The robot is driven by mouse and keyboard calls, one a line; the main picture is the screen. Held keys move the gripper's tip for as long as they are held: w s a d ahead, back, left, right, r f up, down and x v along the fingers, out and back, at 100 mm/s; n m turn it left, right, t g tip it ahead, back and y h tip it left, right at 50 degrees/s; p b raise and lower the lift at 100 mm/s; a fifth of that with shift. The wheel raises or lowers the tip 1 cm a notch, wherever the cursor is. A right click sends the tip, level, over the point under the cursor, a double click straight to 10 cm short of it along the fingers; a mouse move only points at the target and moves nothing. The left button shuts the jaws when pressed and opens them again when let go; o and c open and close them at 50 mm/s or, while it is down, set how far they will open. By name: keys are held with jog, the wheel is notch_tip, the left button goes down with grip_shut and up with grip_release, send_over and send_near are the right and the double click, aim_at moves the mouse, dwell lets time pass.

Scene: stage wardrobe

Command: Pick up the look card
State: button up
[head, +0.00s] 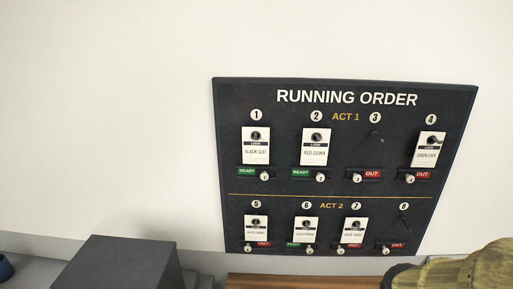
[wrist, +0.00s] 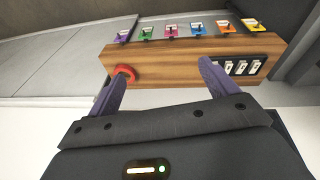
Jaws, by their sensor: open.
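White look cards hang on pegs of the dark "RUNNING ORDER" board in the head view. Pegs 3 and 8 are bare. My gripper (wrist: 162,72) is open in the wrist view, with nothing between its purple fingers and no look card recognisable near them.
The board (head: 328,197) has READY and OUT tags under its pegs. A wooden console (wrist: 165,55) with a red ring-like part (wrist: 125,72) and several coloured clips lies beyond my fingers. A dark grey box (head: 120,262) stands lower left. An olive textured shape (head: 465,272) covers the lower right corner.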

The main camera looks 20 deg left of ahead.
jog(key=w+a+r+n+t+h+b, duration=0.1)
jog(key=w+a+r+n+t, duration=0.4)
jog(key=n, duration=0.6)
jog(key=w+a+r+n+t+h, duration=0.1)
jog(key=w+a+r+n+t, duration=0.1)
jog(key=a+r+n, duration=0.65)
jog(key=s+a+r+n+t+y, duration=0.4)
jog(key=a+r+n+t+y, duration=0.3)
jog(key=a+r+n, duration=0.8)
jog(key=shift+r+t+b, duration=0.3)
jog(key=shift+r+b, duration=0.05)
jog(key=shift+r, duration=0.2)
jog(key=shift+s, duration=0.1)
jog(key=p, duration=0.5)
send_near(253, 150)
jog(key=w+r, duration=0.3)
jog(key=shift+w+a+r, duration=0.1)
jog(key=shift+w+a, duration=0.15)
